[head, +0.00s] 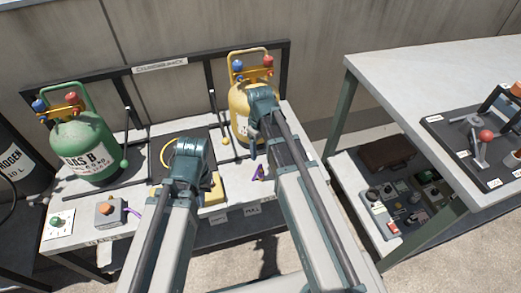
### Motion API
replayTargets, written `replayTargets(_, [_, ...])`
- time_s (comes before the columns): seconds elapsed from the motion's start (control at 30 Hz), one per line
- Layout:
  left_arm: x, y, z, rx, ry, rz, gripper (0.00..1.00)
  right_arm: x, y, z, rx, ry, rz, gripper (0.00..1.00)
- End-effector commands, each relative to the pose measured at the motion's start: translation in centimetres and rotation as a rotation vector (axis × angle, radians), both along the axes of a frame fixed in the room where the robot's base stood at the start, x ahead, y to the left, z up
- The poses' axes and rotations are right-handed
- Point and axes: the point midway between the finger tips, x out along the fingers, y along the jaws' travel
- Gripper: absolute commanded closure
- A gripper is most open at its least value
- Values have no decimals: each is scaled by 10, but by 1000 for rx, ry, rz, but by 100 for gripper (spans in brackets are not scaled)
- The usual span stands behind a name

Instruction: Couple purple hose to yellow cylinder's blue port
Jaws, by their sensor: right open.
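The yellow cylinder (239,108) stands upright at the back of the rack bench. Its blue port (238,65) is at the top left of its valve block, beside a red one. A small purple piece (258,173), perhaps a hose end, lies on the bench in front of the cylinder. Another purple length (133,212) shows beside a grey box at left; I cannot tell if they join. My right gripper (258,124) is open in front of the cylinder's right side, partly hidden by its wrist. My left gripper (187,162) is over the middle of the bench, its fingers hidden.
The green GAS B cylinder (83,148) stands at left, with similar blue and red ports. A thin post with a yellow ball (225,141) stands left of the yellow cylinder. A yellow item (217,190) lies beside my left wrist. Another workbench (430,75) is at right.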

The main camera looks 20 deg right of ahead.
Motion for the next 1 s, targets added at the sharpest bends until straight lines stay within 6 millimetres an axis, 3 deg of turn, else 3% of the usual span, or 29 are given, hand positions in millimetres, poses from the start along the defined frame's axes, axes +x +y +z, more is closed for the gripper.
replayTargets(0.27, [0,0,-20,0,0,0,100,0,0,-20,0,0,-1,32])
replayTargets(1.0, [1,1,-119,8,-2,-2,100,0,1,-119,-1,1,-2,32])
